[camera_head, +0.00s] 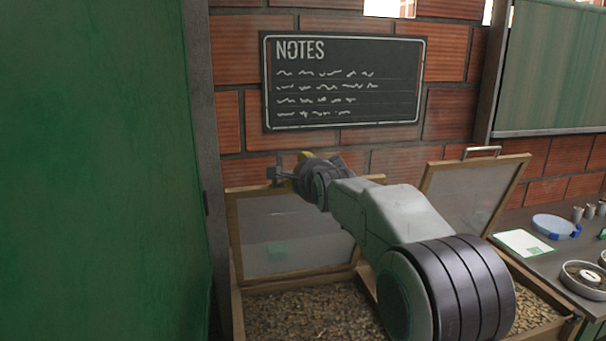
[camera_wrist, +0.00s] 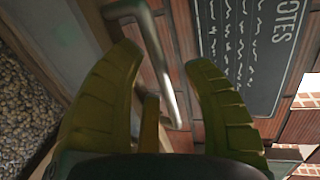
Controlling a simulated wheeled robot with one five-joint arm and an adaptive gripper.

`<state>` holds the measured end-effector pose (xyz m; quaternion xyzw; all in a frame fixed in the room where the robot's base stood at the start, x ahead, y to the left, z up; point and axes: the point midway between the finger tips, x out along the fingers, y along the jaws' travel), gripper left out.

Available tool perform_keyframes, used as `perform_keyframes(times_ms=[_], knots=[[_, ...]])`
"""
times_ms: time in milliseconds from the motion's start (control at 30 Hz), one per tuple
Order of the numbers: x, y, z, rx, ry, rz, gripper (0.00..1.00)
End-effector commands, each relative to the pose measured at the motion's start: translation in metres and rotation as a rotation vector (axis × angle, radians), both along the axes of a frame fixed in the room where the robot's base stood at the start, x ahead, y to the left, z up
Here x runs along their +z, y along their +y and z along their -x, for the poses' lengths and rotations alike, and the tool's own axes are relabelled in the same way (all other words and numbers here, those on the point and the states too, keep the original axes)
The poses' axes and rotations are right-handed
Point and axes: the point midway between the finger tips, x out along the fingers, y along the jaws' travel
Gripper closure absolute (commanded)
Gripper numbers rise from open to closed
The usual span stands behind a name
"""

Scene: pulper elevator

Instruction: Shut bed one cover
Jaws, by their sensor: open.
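Two wooden-framed covers with clear panes stand raised over a bed of brown granular material. The left cover (camera_head: 292,235) leans back near the brick wall; the right cover (camera_head: 470,195) is also up, with a metal handle (camera_head: 482,149) on its top edge. No number on either bed is legible. My gripper (camera_head: 283,173) is at the left cover's top edge, and my arm hides part of that cover. In the wrist view, my open gripper (camera_wrist: 163,60) has a metal handle (camera_wrist: 157,65) between its two fingers. Whether a finger touches the handle, I cannot tell.
A green panel (camera_head: 100,170) fills the left side, close by. A blackboard marked NOTES (camera_head: 345,82) hangs on the brick wall behind the covers. A counter at right holds a white-and-blue dish (camera_head: 556,226), a paper sheet (camera_head: 523,243) and small metal cups (camera_head: 590,211).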

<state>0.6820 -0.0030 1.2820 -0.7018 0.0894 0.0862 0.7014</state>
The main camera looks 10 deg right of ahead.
Motion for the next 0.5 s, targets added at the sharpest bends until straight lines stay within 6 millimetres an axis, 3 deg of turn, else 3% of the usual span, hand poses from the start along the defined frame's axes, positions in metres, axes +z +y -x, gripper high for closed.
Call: perform_keyframes(times_ms=[500], knots=[[0.0001,0.0,0.0003,0.0,0.0,0.0,0.99]])
